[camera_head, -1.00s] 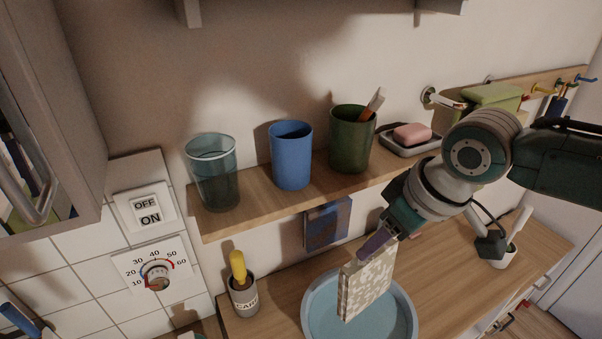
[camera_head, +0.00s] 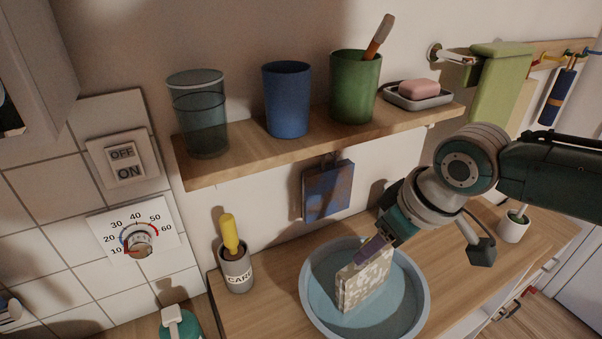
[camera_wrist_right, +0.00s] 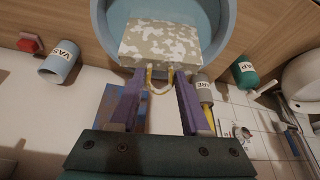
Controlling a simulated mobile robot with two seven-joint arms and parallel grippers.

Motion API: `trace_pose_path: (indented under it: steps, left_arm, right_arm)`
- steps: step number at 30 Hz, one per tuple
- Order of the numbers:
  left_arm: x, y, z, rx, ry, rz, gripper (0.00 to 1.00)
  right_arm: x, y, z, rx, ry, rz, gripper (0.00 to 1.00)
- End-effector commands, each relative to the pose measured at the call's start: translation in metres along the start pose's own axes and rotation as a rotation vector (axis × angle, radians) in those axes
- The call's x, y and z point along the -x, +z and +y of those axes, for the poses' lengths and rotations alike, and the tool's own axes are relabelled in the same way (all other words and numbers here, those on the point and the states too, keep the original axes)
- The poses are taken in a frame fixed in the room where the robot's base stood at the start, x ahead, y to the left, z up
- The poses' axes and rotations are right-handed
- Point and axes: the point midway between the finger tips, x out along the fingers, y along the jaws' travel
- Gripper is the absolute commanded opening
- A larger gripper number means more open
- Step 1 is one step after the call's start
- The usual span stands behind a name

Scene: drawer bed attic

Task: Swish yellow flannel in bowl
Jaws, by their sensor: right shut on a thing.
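A flannel (camera_head: 366,281) with a beige-and-white blotched pattern hangs from my right gripper (camera_head: 374,249). In the right wrist view the flannel (camera_wrist_right: 160,42) has a yellow loop (camera_wrist_right: 158,88) at its edge, between the purple fingers of my right gripper (camera_wrist_right: 158,75), which is shut on it. The round blue bowl (camera_head: 312,283) stands on the wooden counter, and the flannel's lower part is down inside it. The bowl also shows in the right wrist view (camera_wrist_right: 221,22). My left gripper is out of view.
A shelf (camera_head: 235,165) above the counter holds a glass (camera_head: 199,120), a blue cup (camera_head: 287,100), a green cup (camera_head: 355,90) and a soap dish (camera_head: 418,100). A patterned blue cloth (camera_head: 328,190) hangs below. A grey pot (camera_head: 237,270) stands left of the bowl.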

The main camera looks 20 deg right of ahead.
Motion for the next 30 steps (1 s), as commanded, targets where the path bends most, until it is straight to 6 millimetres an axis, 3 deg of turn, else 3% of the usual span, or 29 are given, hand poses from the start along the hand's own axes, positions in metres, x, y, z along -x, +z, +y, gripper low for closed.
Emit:
trace_pose_path:
  steps: [5,17,26,30]
  left_arm:
    - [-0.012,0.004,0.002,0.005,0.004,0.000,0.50]
    - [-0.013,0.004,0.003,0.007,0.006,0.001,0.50]
    - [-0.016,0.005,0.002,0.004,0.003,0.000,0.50]
    - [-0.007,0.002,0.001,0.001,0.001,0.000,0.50]
  right_arm:
    - [-0.014,0.005,0.000,-0.001,0.000,0.001,0.20]
    - [-0.015,0.006,0.000,0.000,0.000,0.001,0.20]
    - [-0.013,0.009,0.019,0.000,0.001,0.000,0.20]
    - [-0.011,0.006,0.006,0.001,-0.004,0.000,0.20]
